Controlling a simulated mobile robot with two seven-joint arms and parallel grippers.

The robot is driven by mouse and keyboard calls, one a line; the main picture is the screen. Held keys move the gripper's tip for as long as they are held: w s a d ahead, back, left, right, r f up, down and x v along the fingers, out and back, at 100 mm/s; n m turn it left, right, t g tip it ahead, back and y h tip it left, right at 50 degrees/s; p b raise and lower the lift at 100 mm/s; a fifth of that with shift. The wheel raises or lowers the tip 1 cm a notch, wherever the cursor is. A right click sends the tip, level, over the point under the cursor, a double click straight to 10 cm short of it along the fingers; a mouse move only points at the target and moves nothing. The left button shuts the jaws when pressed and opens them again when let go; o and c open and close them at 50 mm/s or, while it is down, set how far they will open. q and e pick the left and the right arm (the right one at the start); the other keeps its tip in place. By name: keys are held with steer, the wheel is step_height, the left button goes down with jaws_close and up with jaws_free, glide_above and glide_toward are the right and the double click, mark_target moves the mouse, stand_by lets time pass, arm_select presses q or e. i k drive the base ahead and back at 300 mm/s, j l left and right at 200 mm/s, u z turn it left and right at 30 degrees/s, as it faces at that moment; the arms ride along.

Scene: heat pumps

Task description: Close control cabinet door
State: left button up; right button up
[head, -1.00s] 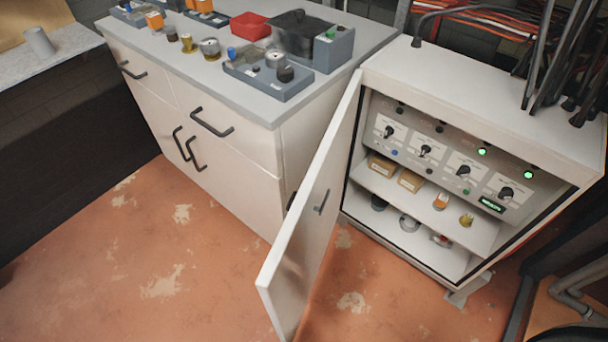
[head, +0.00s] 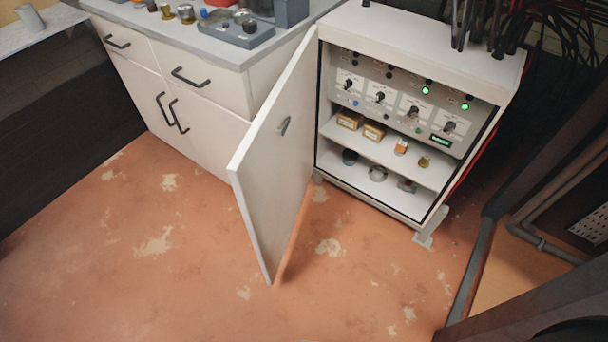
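The white control cabinet (head: 420,50) stands right of centre in the head view. Its door (head: 272,160) is hinged on the cabinet's left side and stands wide open, swung out toward me. A small dark handle (head: 284,126) is on the door. Inside the cabinet, a panel (head: 400,104) carries several knobs and lit green lamps. Below it, a shelf (head: 385,148) holds two small boxes and small parts, with more parts on the cabinet floor. Neither of my grippers is in view.
A white drawer cabinet (head: 211,115) with dark handles stands left of the open door, with electrical parts on its grey top. The orange floor (head: 150,275) in front is clear. A dark frame with pipes (head: 545,235) is at the right.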

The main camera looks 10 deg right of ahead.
mark_target(269, 174)
steer(key=z, duration=0.5)
steer(key=i+j+z, duration=0.1)
steer(key=z, duration=0.35)
steer(key=j+z, duration=0.2)
steer(key=z, duration=0.3)
steer(key=i+j, duration=0.1)
steer(key=j, duration=1.75)
steer(key=z, duration=0.05)
